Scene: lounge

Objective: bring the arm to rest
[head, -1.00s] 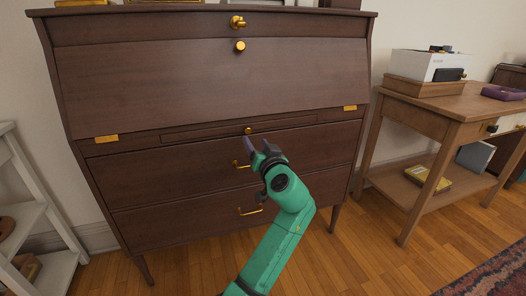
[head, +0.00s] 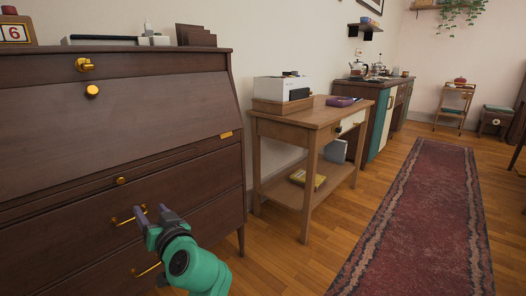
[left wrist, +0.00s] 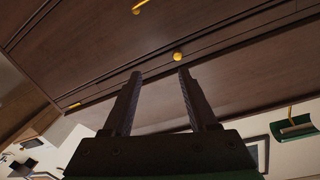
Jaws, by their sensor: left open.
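My left arm is green and comes in at the bottom of the head view. Its gripper (head: 153,213) is in front of the drawers of a dark wooden desk (head: 110,155). In the left wrist view the two dark fingers (left wrist: 156,100) stand apart with nothing between them. A small brass knob (left wrist: 178,57) of the desk shows beyond the fingers, near the right one. Whether a finger touches the desk cannot be told. My right gripper is not in view.
A wooden side table (head: 318,116) with a white box (head: 283,88) stands to the right of the desk. Beyond it is a cabinet (head: 378,140). A long red rug (head: 415,220) lies on the wooden floor at the right, clear of objects.

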